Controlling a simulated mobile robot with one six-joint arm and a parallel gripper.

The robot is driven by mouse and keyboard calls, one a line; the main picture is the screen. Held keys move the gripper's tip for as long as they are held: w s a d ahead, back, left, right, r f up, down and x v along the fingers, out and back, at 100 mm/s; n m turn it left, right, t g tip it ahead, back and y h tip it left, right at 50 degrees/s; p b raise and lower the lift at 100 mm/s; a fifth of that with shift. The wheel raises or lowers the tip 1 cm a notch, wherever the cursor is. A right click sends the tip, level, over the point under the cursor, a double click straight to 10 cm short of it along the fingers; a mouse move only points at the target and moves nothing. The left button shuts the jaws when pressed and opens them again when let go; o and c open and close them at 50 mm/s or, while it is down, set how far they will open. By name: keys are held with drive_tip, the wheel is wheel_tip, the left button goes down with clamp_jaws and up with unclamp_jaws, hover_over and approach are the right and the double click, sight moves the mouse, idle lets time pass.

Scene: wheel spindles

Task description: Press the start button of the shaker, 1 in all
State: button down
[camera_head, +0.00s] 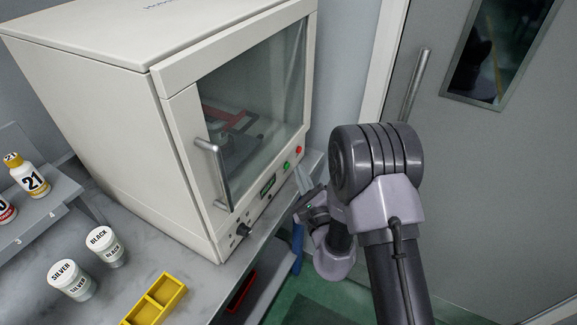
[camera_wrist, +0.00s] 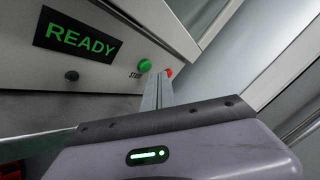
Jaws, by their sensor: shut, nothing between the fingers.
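The shaker (camera_head: 200,110) is a large cream cabinet on the bench, with a windowed door that is closed. On its lower front panel are a green start button (camera_head: 287,166) and a red button (camera_head: 298,150). In the wrist view the green button (camera_wrist: 145,65) has a partly covered label beginning "STA", and the red button (camera_wrist: 169,73) shows just past my fingers. A display (camera_wrist: 77,36) reads READY in green. My gripper (camera_wrist: 158,88) is shut and empty, its fingertips close to the panel just below and right of the green button. I cannot tell whether they touch the panel.
A black knob (camera_head: 243,230) sits low on the shaker front, and a metal door handle (camera_head: 213,175) juts out. Jars marked SILVER (camera_head: 72,280) and BLACK (camera_head: 105,246) and a yellow tray (camera_head: 155,301) stand on the bench. A grey door (camera_head: 480,160) is at right.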

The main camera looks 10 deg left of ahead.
drive_tip(key=shift+a, duration=0.1)
idle(0.4)
drive_tip(key=shift+w+a, duration=0.15)
drive_tip(key=shift+a, duration=0.15)
drive_tip(key=shift+w+a, duration=0.15)
drive_tip(key=shift+a, duration=0.3)
idle(0.6)
drive_tip(key=shift+d, duration=0.15)
drive_tip(key=shift+s+d, duration=0.3)
drive_tip(key=shift+d, duration=0.4)
drive_tip(key=d+b, duration=0.1)
drive_tip(key=s+d+b, duration=0.1)
drive_tip(key=d, duration=0.1)
drive_tip(key=d+b, duration=0.1)
drive_tip(key=shift+s+d, duration=0.35)
